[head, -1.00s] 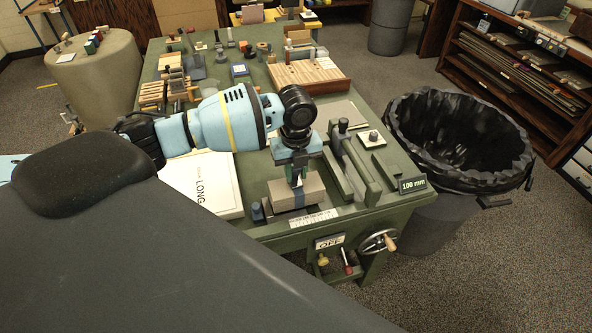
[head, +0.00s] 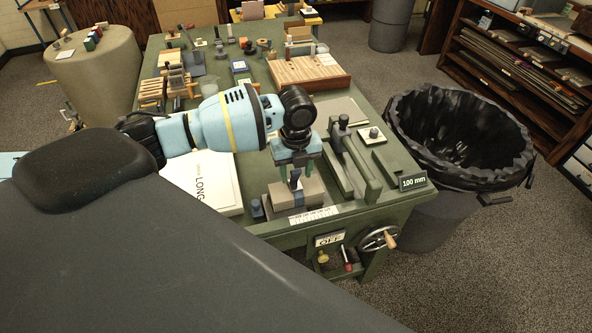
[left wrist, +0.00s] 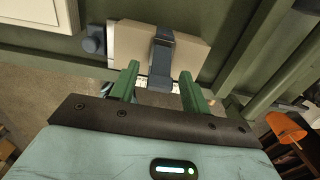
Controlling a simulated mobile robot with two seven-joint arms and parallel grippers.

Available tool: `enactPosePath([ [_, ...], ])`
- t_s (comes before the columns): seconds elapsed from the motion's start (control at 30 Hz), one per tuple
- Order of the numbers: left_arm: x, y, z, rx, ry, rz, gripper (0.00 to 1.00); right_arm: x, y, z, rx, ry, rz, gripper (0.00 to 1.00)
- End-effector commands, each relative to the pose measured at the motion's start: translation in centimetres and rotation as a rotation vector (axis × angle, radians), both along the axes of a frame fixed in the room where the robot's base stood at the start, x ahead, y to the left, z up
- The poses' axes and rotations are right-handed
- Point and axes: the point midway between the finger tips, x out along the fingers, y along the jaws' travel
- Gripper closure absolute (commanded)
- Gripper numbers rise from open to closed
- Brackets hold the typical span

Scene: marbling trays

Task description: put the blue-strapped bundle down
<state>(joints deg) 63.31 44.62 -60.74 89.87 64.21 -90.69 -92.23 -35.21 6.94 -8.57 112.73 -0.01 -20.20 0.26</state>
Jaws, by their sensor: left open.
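The blue-strapped bundle is a pale beige block (head: 312,190) with a blue-grey strap around its middle. It rests on the green bench near the front edge, just behind a white ruler strip (head: 313,215). It also shows in the left wrist view (left wrist: 193,58), beyond the fingertips. My left gripper (head: 296,174) points down just over the bundle. In the left wrist view its green fingers (left wrist: 160,78) stand apart, one on each side of the strap's line, with nothing clamped between them. I cannot tell whether a finger touches the bundle. My right gripper is not in view.
A small blue-grey block (head: 257,208) stands left of the bundle. A white board marked LONG (head: 208,186) lies further left. A green rail fixture (head: 352,165) stands to the right, with a "100 mm" sign (head: 413,183). A lined bin (head: 425,215) stands right of the bench.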

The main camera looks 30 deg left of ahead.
Motion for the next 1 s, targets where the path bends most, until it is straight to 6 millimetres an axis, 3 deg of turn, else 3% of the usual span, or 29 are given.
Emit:
enactPosePath([
  [0.17,0.1,0.1,1.7,0.001,-0.006,0.001,0.53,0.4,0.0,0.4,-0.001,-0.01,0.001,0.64],
  [0.7,0.1,0.0,11.6,-0.001,-0.003,0.0,0.53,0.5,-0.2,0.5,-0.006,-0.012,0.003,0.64],
  [1.0,0.0,0.0,13.1,0.0,0.001,0.0,0.53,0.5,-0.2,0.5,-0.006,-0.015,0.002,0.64],
])
